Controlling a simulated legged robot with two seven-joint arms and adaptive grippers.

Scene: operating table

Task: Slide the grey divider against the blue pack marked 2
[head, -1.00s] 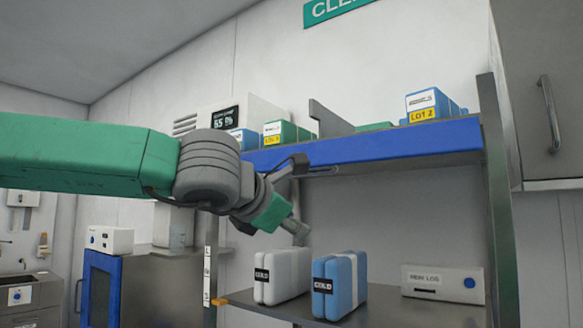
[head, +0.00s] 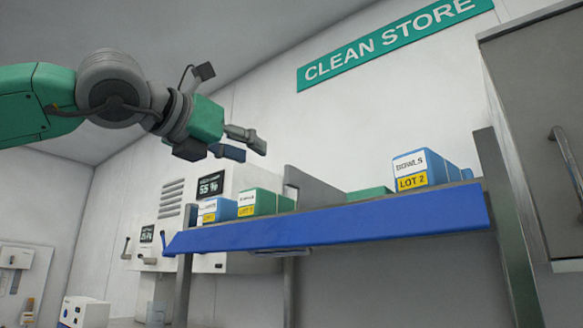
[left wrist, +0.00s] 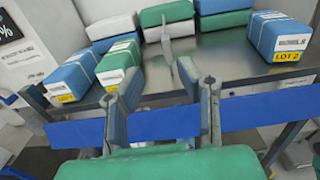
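The grey divider (head: 305,187) stands upright on the upper shelf, between the green pack at left and the blue pack marked LOT 2 (head: 410,170) at right. A clear gap separates the divider from that blue pack. In the left wrist view the divider (left wrist: 187,76) shows edge-on beyond my fingers, and the LOT 2 pack (left wrist: 280,38) is at the far right. My left gripper (head: 243,146) is above the shelf level, left of the divider in the head view. Its fingers (left wrist: 160,93) are apart with nothing held. My right gripper is in neither view.
The shelf's blue front edge (head: 330,230) crosses below my fingers in the wrist view. A green pack (head: 262,202) and another blue pack (head: 217,210) stand at the left. More packs (left wrist: 168,14) line the back. Bare shelf (left wrist: 225,58) lies between divider and LOT 2 pack.

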